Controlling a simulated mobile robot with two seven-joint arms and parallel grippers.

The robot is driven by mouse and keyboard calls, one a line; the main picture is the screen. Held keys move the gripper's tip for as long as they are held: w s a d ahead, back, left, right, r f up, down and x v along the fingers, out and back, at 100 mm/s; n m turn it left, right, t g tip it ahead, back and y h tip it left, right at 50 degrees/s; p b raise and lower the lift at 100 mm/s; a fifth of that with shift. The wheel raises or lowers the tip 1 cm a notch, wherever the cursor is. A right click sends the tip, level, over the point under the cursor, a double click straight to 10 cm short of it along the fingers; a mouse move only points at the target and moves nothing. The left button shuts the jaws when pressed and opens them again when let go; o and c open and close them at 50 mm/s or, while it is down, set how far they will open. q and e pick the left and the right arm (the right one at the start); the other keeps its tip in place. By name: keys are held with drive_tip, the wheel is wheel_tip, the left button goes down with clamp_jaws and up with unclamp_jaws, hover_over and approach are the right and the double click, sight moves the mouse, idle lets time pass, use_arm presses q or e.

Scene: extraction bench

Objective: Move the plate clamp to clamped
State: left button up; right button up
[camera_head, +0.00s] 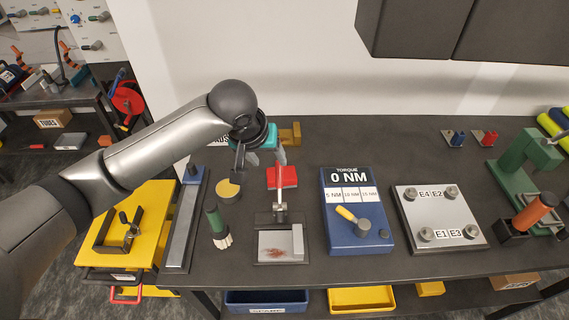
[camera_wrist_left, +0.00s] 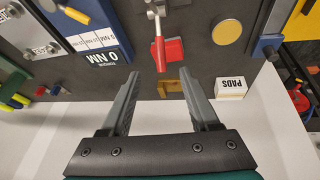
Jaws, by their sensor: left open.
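The plate clamp shows in the head view as a red handle (camera_head: 282,177) on a metal lever, with its base just behind a grey plate (camera_head: 275,240) marked with a reddish-brown stain. The red handle points back toward the wall, away from the plate. The handle also shows in the left wrist view (camera_wrist_left: 173,50), beyond my fingertips and roughly between them. My left gripper (camera_head: 260,165) is open and empty above the rear of the bench, behind and above the handle, apart from it. Its spread fingers fill the lower wrist view (camera_wrist_left: 159,76). My right gripper is not in view.
A yellow-topped round pot (camera_head: 228,189) and a green-handled brush (camera_head: 217,225) stand left of the clamp. A blue torque box (camera_head: 355,240) stands right of it. A brass-coloured block (camera_head: 290,134) and a PADS box (camera_wrist_left: 232,88) are near the wall.

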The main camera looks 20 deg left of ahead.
sight(280, 176)
use_arm(q)
drive_tip(key=x, duration=1.2)
drive_tip(key=shift+w+f, duration=0.15)
drive_tip(key=shift+f, duration=0.15)
drive_tip(key=shift+d, duration=0.1)
clamp_jaws()
idle(0.9)
